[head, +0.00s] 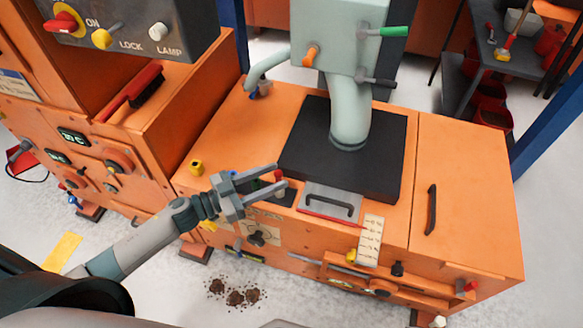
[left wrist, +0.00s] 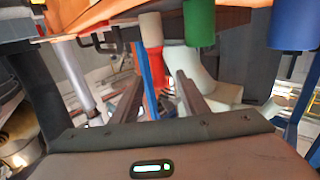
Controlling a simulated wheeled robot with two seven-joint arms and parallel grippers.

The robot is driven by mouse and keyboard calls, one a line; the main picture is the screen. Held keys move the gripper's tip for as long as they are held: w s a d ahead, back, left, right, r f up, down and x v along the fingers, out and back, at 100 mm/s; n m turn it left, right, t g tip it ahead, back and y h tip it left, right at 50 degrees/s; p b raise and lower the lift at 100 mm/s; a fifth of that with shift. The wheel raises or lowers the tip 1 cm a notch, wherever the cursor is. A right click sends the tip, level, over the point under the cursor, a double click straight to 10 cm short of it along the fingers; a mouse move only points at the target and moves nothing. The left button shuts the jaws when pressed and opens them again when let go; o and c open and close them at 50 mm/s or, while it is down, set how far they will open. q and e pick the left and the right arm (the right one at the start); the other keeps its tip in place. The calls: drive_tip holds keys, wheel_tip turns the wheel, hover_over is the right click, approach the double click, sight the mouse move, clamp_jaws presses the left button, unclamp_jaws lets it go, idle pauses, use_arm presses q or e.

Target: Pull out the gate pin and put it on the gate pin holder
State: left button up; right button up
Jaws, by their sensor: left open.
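My left gripper (head: 279,178) is open above the front part of the orange machine top, its two fingers pointing right. A small red-tipped knob (head: 278,175) shows between the fingertips in the head view. I cannot tell whether it is the gate pin, nor whether it stands in the gap or beyond it. In the left wrist view the open fingers (left wrist: 160,82) have a red-and-white cylinder (left wrist: 151,30) beyond and between them. A small yellow fitting (head: 196,167) sits on the machine top left of the gripper; I cannot tell whether it is the gate pin holder. My right gripper is not in view.
A black plate (head: 300,150) carries the pale green pipe (head: 350,115). A grey hatch with a black handle (head: 330,203) and a paper tag (head: 370,240) lie right of the gripper. A control panel (head: 130,30) stands at the upper left. Brown clumps (head: 235,297) lie on the floor.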

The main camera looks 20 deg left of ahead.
use_arm(q)
drive_tip(key=shift+x, duration=3.1)
clamp_jaws()
